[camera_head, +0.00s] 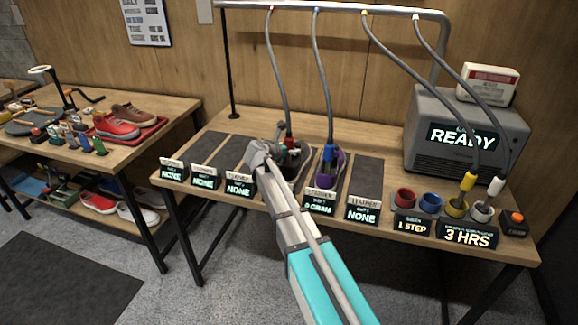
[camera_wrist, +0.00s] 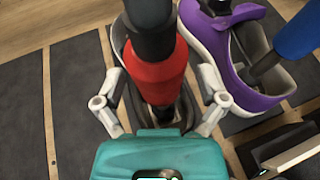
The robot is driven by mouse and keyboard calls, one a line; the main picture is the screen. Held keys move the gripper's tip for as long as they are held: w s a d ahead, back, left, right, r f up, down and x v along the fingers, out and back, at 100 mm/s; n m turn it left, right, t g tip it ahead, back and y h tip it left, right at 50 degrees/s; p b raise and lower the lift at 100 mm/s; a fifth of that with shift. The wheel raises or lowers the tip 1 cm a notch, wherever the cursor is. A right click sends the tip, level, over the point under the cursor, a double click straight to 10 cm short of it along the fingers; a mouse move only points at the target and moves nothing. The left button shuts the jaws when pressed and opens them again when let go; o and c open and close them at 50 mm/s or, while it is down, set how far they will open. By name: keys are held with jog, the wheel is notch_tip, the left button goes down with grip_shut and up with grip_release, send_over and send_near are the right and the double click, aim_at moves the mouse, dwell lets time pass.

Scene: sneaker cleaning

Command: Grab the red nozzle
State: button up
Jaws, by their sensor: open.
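The red nozzle (camera_head: 290,143) hangs on a grey hose and stands upright in a dark shoe (camera_head: 303,160) on the table. In the wrist view the red nozzle (camera_wrist: 156,80) has a black top, and its lower end is inside the shoe (camera_wrist: 187,112). My gripper (camera_head: 266,150) is at the shoe in the head view. In the wrist view my gripper (camera_wrist: 161,98) is open, with one finger on each side of the nozzle. I cannot tell whether either finger touches it.
A purple shoe (camera_wrist: 206,33) with a blue nozzle (camera_wrist: 299,34) stands close on the right. Dark mats (camera_head: 367,176) and label signs (camera_head: 363,212) line the table. Coloured cups (camera_head: 405,197) and a grey READY machine (camera_head: 463,133) are farther right. Empty mats lie left.

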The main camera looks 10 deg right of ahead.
aim_at(289, 132)
grip_shut()
dwell(0.4)
jog(key=shift+r, duration=0.15)
notch_tip(289, 132, up, 10)
jog(key=p, duration=1)
dwell(0.7)
